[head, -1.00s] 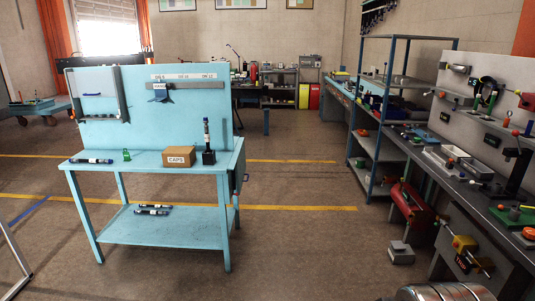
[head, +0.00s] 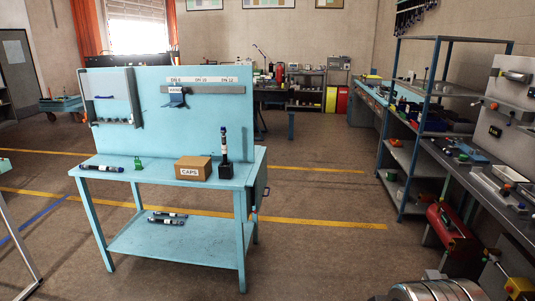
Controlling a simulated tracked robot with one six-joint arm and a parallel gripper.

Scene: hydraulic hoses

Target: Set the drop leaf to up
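A light blue workbench (head: 130,170) with an upright back panel (head: 150,118) stands left of centre in the head view. At its right end the drop leaf (head: 258,188) hangs down, seen nearly edge-on as a narrow bluish panel below the bench top. A small dark fitting shows at its outer edge; its details are too small to tell. My gripper is not in view.
On the bench top are a box marked CAPS (head: 194,168), a hose in a black block (head: 224,155), a green item (head: 138,163) and a lying hose (head: 102,168). The floor right of the bench is clear up to a blue shelf rack (head: 409,130).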

